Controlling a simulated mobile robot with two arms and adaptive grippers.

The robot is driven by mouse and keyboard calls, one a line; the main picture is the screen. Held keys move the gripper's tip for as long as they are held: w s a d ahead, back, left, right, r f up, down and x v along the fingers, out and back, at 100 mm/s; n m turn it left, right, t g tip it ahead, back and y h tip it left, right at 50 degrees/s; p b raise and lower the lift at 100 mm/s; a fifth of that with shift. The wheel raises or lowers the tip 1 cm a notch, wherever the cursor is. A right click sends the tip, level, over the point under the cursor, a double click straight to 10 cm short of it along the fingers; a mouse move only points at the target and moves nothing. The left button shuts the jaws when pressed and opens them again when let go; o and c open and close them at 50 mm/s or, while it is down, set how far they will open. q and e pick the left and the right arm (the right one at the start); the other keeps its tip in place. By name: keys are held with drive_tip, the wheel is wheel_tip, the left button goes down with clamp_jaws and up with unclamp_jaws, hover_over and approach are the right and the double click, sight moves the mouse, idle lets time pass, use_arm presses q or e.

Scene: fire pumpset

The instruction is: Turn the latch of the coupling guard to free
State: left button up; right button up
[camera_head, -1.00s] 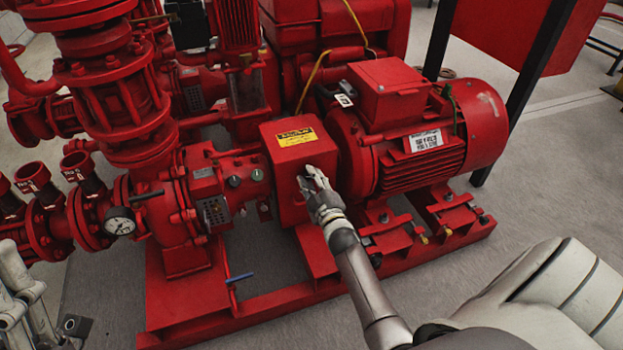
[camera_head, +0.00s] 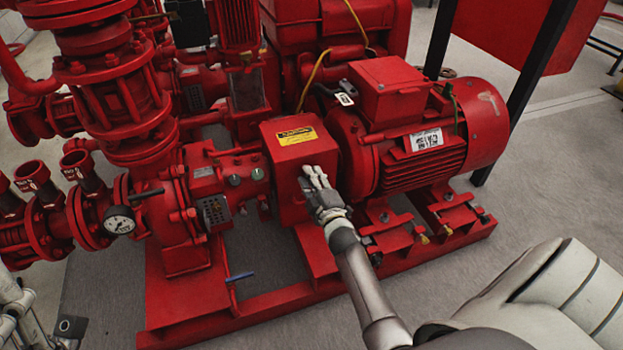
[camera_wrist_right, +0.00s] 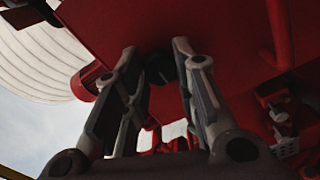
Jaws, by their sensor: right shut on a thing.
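The coupling guard (camera_head: 287,190) is a red box with a yellow label on top, between the pump and the motor. My right gripper (camera_head: 312,177) is at its right front face. In the right wrist view, a small dark latch knob (camera_wrist_right: 159,69) sits on the red guard face, between the fingertips of my right gripper (camera_wrist_right: 157,62). The gripper is shut on this latch. In the head view the fingers hide the latch, and its exact angle cannot be told. Part of my left gripper (camera_head: 17,318) shows at the lower left edge, away from the guard; its jaws are unclear.
The red motor (camera_head: 425,140) stands right of the guard. The red pump with pipes and a pressure gauge (camera_head: 119,221) stands to the left. A blue-handled lever (camera_head: 240,277) sticks out low in front. Grey floor in front of the red base frame is clear.

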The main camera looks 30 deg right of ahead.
drive_tip(key=o, duration=1)
drive_tip(key=v, duration=1.2)
